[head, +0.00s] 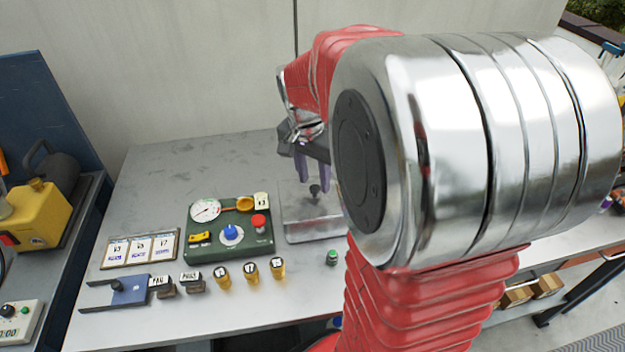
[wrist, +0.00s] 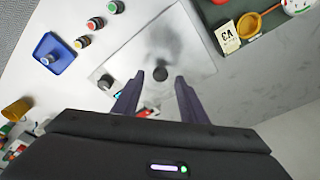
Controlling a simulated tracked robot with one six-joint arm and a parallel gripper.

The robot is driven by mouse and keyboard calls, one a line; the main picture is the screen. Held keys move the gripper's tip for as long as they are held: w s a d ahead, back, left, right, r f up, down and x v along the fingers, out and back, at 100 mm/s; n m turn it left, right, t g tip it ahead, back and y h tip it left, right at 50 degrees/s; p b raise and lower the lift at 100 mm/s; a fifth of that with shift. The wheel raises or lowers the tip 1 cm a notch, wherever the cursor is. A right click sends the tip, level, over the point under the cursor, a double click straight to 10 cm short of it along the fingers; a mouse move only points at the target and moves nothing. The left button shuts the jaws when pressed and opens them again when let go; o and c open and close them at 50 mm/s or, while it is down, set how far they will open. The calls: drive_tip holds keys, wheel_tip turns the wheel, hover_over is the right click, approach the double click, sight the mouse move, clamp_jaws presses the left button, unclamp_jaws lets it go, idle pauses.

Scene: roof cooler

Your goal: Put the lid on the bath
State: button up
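A square, shiny metal piece (head: 312,228) with an upright black knob (head: 315,192) lies on the bench beside the green panel; it looks like the lid. It also shows in the wrist view (wrist: 195,45), with the knob (wrist: 160,74) near its middle. I cannot tell whether the bath is under it or hidden behind my arm. My gripper (head: 315,180) is just above the knob, pointing down. In the wrist view my gripper (wrist: 154,84) has its two purple fingers apart, with the knob seen between them and a gap on both sides.
A green panel (head: 230,253) with a gauge, knobs and red button stands left of the metal piece. Several yellow vials (head: 250,272), dark labelled blocks (head: 190,283) and a blue plate (head: 130,292) line the front. A green-capped vial (head: 332,258) stands nearby. The bench's back left is clear.

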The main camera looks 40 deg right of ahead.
sight(308, 203)
wheel_tip(308, 203, up, 12)
drive_tip(key=a, duration=0.1)
drive_tip(key=shift+s+a, duration=0.3)
drive_tip(key=shift+a, duration=0.05)
drive_tip(key=shift+a, duration=0.1)
idle(0.4)
drive_tip(key=s+a+f+n+t+y, duration=0.1)
drive_tip(key=s+a+f+n+t, duration=0.1)
drive_tip(key=s+a+n, duration=0.3)
drive_tip(key=s+a+f+n+t, duration=0.3)
drive_tip(key=s+a+n, duration=0.3)
drive_tip(key=a+n, duration=0.3)
drive_tip(key=a, duration=0.4)
drive_tip(key=shift+a+f+y, duration=0.15)
drive_tip(key=shift+a+y, duration=0.05)
drive_tip(key=shift+y, duration=0.2)
idle(0.5)
